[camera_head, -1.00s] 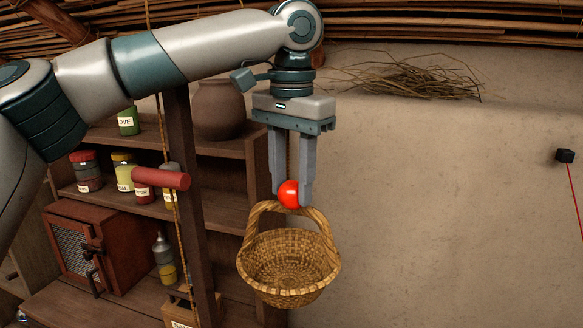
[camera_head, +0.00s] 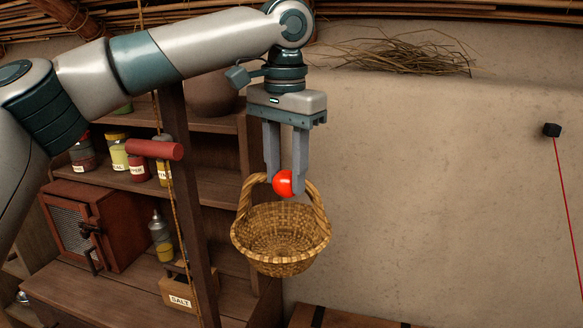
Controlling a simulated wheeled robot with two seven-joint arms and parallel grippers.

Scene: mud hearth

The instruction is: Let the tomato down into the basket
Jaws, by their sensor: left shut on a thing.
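My left gripper (camera_head: 285,185) is shut on a round red tomato (camera_head: 283,183), fingers pointing down. A woven basket (camera_head: 280,268) with a tall arched handle is below it. The tomato shows at the height of the handle's upper part, above the basket's mouth. I cannot tell whether it touches the handle. The inside of the basket looks empty. What holds the basket up is not clear. My right gripper is not in view.
Wooden shelves (camera_head: 215,190) with jars stand at the left, with a red-brown cabinet (camera_head: 85,225) and a salt box (camera_head: 180,293). A clay pot (camera_head: 210,95) is behind my arm. Dry twigs (camera_head: 405,55) lie on a ledge.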

